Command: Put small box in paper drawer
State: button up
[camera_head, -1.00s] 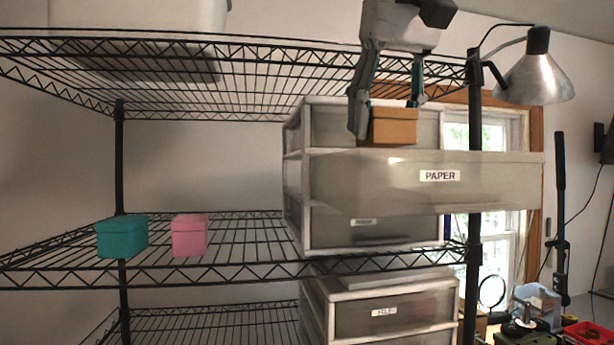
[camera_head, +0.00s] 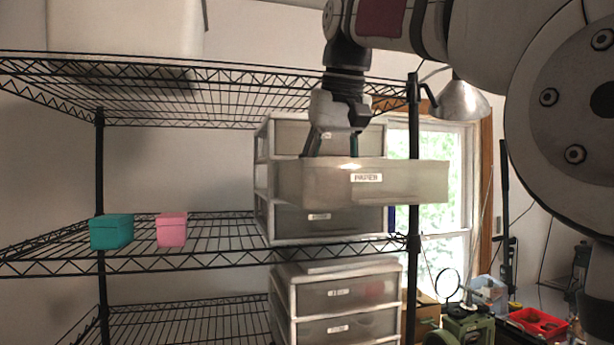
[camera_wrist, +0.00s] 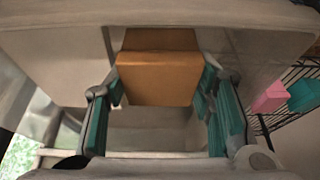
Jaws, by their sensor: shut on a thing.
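The small orange-brown box (camera_wrist: 158,78) shows in the wrist view between the teal-padded fingers of my gripper (camera_wrist: 157,95), which is shut on it. The paper drawer (camera_head: 410,182), a translucent bin labelled PAPER, is pulled out of the upper drawer unit. In the head view my gripper (camera_head: 333,148) points down, its fingers reaching behind the drawer's front wall, which hides the fingertips and the box. I cannot tell whether the box touches the drawer floor.
A teal box (camera_head: 111,232) and a pink box (camera_head: 172,230) sit on the middle wire shelf (camera_head: 190,262), left of the drawer unit. More labelled drawers (camera_head: 338,298) stand below. A shelf post (camera_head: 413,130) and metal lamp (camera_head: 460,100) are at the right.

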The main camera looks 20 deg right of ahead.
jog(key=o, duration=0.9)
jog(key=shift+f, duration=0.15)
jog(key=shift+o, duration=0.2)
jog(key=shift+s+r, duration=0.2)
jog(key=shift+r, duration=0.45)
jog(key=v, duration=0.6)
jog(key=shift+r, duration=0.25)
jog(key=shift+s, duration=0.15)
